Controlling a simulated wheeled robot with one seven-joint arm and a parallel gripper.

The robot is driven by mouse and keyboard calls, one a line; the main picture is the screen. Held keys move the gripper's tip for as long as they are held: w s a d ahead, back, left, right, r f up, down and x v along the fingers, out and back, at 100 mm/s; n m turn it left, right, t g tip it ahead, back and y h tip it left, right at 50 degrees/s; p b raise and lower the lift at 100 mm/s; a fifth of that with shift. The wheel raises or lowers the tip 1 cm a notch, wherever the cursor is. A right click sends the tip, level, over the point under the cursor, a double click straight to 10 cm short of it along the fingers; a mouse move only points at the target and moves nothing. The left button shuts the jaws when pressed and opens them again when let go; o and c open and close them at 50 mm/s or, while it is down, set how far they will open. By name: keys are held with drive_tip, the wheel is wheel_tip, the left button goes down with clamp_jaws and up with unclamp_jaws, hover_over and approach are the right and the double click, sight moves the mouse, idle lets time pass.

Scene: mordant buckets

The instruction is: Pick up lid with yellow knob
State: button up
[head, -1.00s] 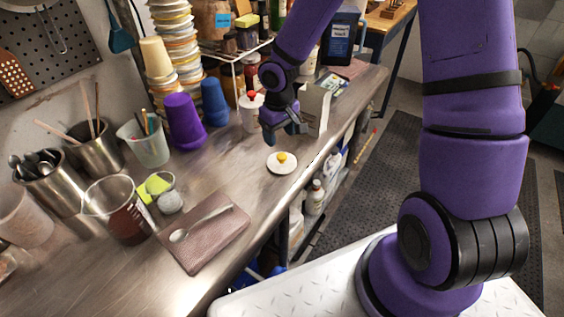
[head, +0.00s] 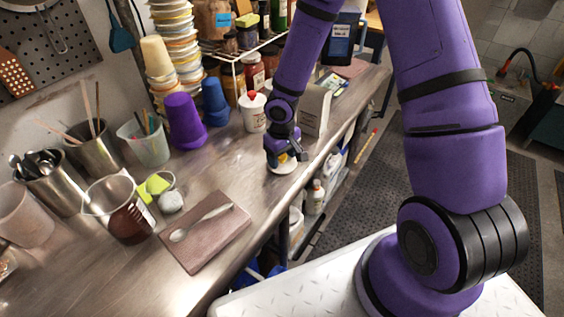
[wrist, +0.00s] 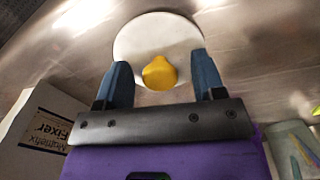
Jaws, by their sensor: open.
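The white round lid (head: 280,169) lies flat on the steel counter near its front edge, partly hidden by my gripper (head: 286,160) in the head view. In the wrist view the lid (wrist: 155,30) lies just beyond my fingertips, with its yellow knob (wrist: 159,74) between the two blue fingers of my gripper (wrist: 160,75). The fingers are apart, with a gap on each side of the knob. The gripper is open and holds nothing.
A white bottle with a red cap (head: 252,111) and a grey box (head: 315,108) stand behind my gripper. The box also shows at left in the wrist view (wrist: 35,130). Purple (head: 184,120) and blue cups stand to the left.

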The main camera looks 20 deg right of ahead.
drive_tip(key=c, duration=1)
drive_tip(key=shift+r, duration=0.1)
